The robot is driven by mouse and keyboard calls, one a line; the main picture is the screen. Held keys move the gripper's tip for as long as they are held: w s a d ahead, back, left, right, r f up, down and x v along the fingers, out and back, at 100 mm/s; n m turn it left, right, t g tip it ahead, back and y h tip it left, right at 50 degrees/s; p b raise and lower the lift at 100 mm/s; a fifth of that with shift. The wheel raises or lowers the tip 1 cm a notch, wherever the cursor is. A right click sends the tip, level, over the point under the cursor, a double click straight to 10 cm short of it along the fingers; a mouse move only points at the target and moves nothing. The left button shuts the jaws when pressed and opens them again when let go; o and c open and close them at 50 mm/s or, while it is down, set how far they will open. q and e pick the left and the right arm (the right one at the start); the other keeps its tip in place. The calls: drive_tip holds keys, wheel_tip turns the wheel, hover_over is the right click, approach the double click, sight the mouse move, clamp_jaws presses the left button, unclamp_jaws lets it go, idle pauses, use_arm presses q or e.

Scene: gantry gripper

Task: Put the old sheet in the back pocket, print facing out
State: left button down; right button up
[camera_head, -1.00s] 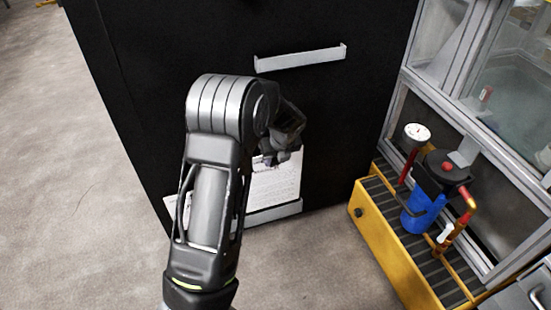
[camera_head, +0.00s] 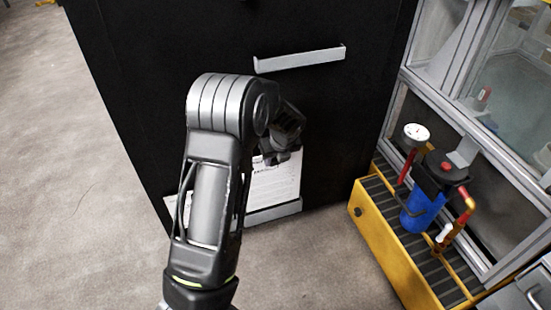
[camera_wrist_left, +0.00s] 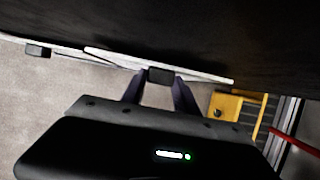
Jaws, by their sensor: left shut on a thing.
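The white sheet (camera_head: 275,184) shows in the head view low on the black panel, with printed lines facing me. My arm hides its left part; a white corner shows left of the arm. Its lower edge meets the lower grey pocket strip (camera_head: 274,212); whether it is behind the strip I cannot tell. My left gripper (camera_head: 276,157) is shut on the sheet's upper edge. In the left wrist view the fingers (camera_wrist_left: 160,76) close on the thin white edge of the sheet (camera_wrist_left: 205,76), close to the black panel. My right gripper is not in view.
A second grey strip (camera_head: 300,58) sits higher on the black panel (camera_head: 150,90). A yellow bench (camera_head: 385,235) with a blue filter housing (camera_head: 422,210) and pipes stands at the right, beside a glazed metal frame (camera_head: 450,125). The floor at left is clear.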

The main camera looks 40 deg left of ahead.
use_arm(q)
wheel_tip(320, 180, down, 8)
drive_tip(key=b, duration=0.4)
idle(3.1)
drive_tip(key=c, duration=0.9)
unclamp_jaws()
drive_tip(key=shift+o, duration=0.2)
drive_tip(key=p+v, duration=0.3)
drive_tip(key=v, duration=0.4)
drive_tip(key=shift+r, duration=0.4)
drive_tip(key=shift+s+d, duration=0.1)
